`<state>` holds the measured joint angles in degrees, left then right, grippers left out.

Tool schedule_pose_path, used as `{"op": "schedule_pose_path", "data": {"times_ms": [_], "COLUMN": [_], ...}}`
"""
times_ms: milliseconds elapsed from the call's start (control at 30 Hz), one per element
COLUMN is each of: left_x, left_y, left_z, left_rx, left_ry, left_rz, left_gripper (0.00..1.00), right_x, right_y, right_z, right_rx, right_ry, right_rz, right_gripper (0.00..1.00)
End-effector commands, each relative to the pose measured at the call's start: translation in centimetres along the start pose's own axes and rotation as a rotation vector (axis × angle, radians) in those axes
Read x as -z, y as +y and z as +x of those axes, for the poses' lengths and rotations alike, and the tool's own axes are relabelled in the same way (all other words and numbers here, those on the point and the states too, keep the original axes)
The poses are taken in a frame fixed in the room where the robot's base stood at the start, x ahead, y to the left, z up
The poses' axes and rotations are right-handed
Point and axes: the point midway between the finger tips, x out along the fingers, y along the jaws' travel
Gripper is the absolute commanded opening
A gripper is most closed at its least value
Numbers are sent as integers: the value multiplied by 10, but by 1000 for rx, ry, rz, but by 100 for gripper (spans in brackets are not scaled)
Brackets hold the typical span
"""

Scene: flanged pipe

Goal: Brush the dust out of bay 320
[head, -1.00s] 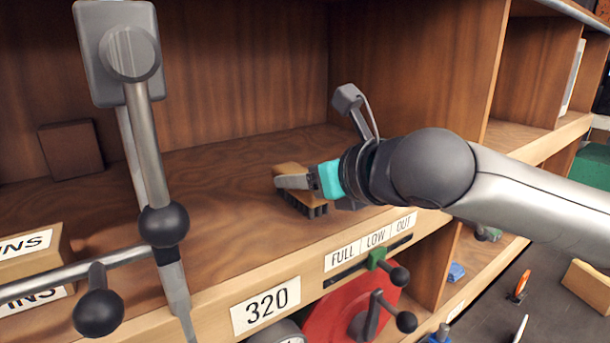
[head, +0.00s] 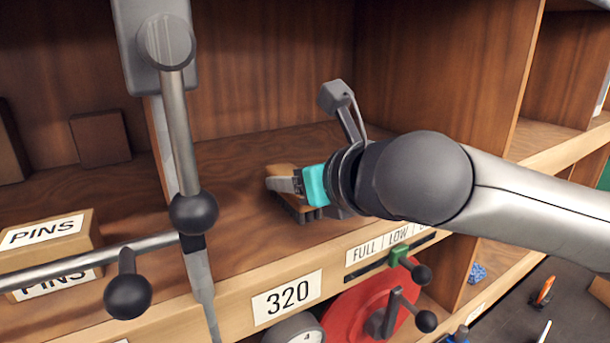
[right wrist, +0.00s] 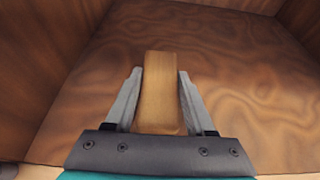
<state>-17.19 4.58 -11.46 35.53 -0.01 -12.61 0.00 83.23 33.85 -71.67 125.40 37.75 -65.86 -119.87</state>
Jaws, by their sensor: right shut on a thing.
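Bay 320 is the open wooden compartment above the white 320 label (head: 287,298). Its brown wood floor (head: 240,165) shows no dust I can make out. A brush with a tan wooden back (head: 281,170) and dark bristles is inside the bay, bristles down, near the front. I cannot tell whether the bristles touch the floor. My right gripper (head: 284,186) is shut on the brush. In the right wrist view the wooden back (right wrist: 160,100) sits between the two grey fingers, pointing into the bay. My left gripper is not in view.
A grey post with a black-knobbed lever (head: 193,213) stands before the bay's left side. A PINS box (head: 50,240) and a brown block (head: 100,138) are in the left bay. Below are a FULL/LOW slider with a green marker (head: 398,253), a red disc (head: 350,305) and a gauge (head: 297,330).

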Motion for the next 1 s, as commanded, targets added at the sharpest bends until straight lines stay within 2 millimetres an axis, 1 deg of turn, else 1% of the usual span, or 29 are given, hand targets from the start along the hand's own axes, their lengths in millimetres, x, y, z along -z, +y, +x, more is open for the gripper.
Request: {"op": "schedule_pose_path", "data": {"times_ms": [67,333,500,633,767,1000], "left_x": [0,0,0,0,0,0], "left_y": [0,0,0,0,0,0], "left_z": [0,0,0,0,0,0], "left_rx": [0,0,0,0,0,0], "left_ry": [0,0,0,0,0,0], "left_rz": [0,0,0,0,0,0], "left_gripper": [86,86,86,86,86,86], "right_x": [0,-1,0,1,2,1], "right_y": [8,16,29,35,32,15], "right_z": [0,0,0,0,0,0], "right_rx": [-3,-2,-3,-2,1,5], "right_ry": [-1,-2,-2,-2,-1,1], "right_rz": [-3,-2,-2,-1,0,1], "right_gripper": [0,0,0,0,0,0]}}
